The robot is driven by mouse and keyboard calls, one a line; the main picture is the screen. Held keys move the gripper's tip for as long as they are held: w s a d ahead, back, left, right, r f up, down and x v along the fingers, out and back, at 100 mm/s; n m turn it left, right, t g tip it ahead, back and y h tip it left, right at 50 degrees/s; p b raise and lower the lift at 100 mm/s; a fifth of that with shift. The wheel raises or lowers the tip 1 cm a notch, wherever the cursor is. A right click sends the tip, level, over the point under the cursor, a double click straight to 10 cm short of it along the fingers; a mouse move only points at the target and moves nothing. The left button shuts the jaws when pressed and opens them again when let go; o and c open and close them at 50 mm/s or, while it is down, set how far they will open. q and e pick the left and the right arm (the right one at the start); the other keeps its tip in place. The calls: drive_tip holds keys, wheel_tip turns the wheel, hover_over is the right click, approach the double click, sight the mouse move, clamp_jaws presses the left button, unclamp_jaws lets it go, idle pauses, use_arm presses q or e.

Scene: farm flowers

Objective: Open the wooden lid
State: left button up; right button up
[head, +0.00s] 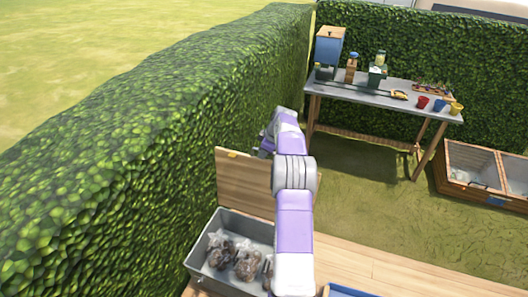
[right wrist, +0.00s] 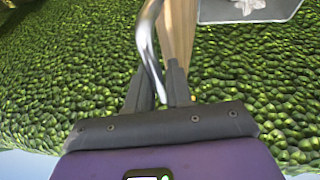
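The wooden lid (head: 252,184) stands raised, about upright, at the back of the grey box (head: 233,222). In the right wrist view its wooden edge (right wrist: 180,35) shows near the top, with a curved metal handle (right wrist: 146,40) beside it. My right gripper (right wrist: 157,80) is at the handle, which runs down between its two fingers. Whether the fingers press on it is not clear. In the head view my right gripper (head: 265,148) is by the lid's upper edge, partly hidden behind my wrist. My left gripper is not in view.
Bags of brown contents (head: 248,262) lie in the open box. A tall hedge (head: 120,160) runs along the left. A table (head: 375,92) with pots and tools stands at the back right. A wooden crate (head: 445,180) lies at the right edge, with open grass between.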

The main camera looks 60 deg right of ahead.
drive_tip(key=shift+o, duration=1.2)
drive_tip(key=v, duration=0.7)
drive_tip(key=shift+r+b, duration=0.3)
drive_tip(key=shift+b, duration=0.1)
drive_tip(key=shift+s, duration=0.1)
